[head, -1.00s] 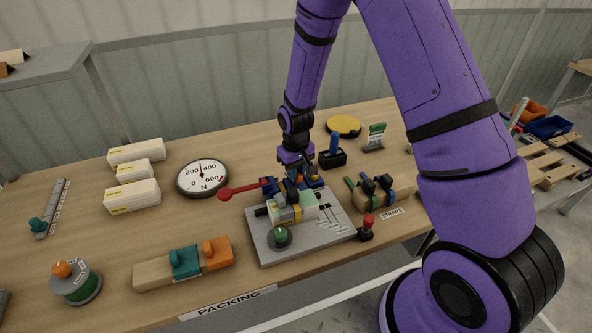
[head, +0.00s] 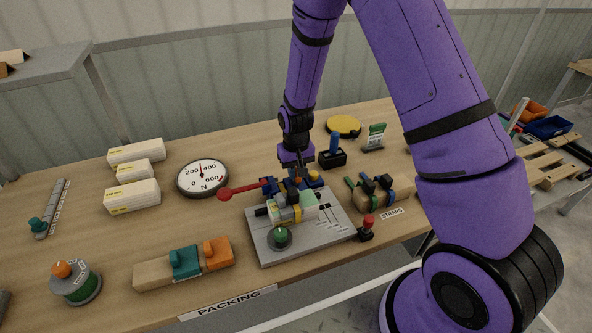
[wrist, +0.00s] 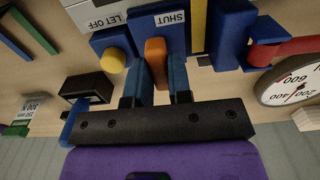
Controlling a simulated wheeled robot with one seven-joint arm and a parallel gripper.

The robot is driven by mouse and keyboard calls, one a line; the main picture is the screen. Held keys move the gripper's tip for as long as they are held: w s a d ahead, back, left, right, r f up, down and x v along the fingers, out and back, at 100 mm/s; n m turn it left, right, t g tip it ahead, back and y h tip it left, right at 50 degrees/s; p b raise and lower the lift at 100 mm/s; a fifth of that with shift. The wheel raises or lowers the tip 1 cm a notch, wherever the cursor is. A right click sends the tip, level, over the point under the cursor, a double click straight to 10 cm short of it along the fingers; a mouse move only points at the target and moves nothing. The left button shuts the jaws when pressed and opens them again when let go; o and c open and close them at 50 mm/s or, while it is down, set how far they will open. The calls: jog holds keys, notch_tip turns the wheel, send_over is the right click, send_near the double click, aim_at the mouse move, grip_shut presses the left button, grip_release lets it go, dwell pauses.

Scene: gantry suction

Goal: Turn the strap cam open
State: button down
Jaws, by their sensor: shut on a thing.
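In the wrist view the strap cam, an orange lever (wrist: 155,50), stands upright at the blue block (wrist: 157,22). The lever lines up with the label SHUT (wrist: 170,19); the label LET OFF (wrist: 107,23) is to its left. My gripper (wrist: 158,72) has its two blue fingers on either side of the lever and is shut on it. In the head view my gripper (head: 298,175) is low over the back of the grey plate (head: 272,255), and the lever is mostly hidden there.
A red-ended lever (head: 243,188) sticks out left of the blue block. A yellow knob (wrist: 113,60) is close beside my fingers. A black box with a blue lever (head: 333,157) is just right of my gripper.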

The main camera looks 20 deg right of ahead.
jog(key=c, duration=1)
grip_release()
jog(key=shift+c, duration=0.2)
notch_tip(320, 180, up, 11)
jog(key=shift+f, duration=0.1)
jog(key=s+d+r+t, duration=0.15)
jog(key=s+r, duration=0.35)
jog(key=r, duration=0.5)
jog(key=s+d+r+t, duration=0.1)
jog(key=s+d+r, duration=0.2)
jog(key=s+r, duration=0.5)
jog(key=s+d+r+t, duration=0.1)
jog(key=s+r, duration=0.4)
jog(key=s, duration=0.3)
jog(key=s+d+r+t, duration=0.1)
jog(key=s+r, duration=0.4)
jog(key=s, duration=0.3)
jog(key=shift+d+r+t, duration=0.2)
jog(key=shift+r+t, duration=0.1)
jog(key=shift+t, duration=0.05)
